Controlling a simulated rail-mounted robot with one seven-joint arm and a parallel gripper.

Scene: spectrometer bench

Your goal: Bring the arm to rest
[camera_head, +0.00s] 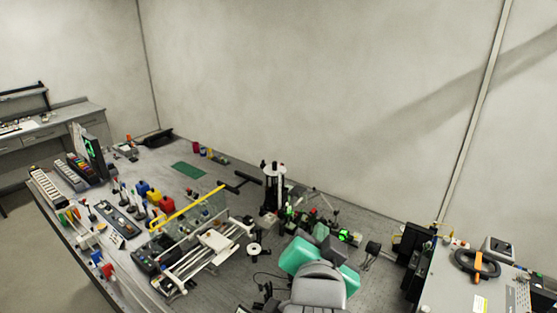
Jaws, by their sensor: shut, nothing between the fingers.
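A grey rounded body at the bottom middle (317,285) looks like part of my own arm, standing low over the front of the bench (225,283). I cannot make out my gripper's fingers in this view. They are either hidden behind the grey body or outside the picture. Teal panels (303,256) show right beside and behind the grey body.
A white-railed frame with a yellow bar (187,208) stands left of the middle. A white and black upright cylinder (273,186) stands behind. Racks and small bottles crowd the left end. A grey box (455,285) with an orange-handled tool (478,265) fills the right.

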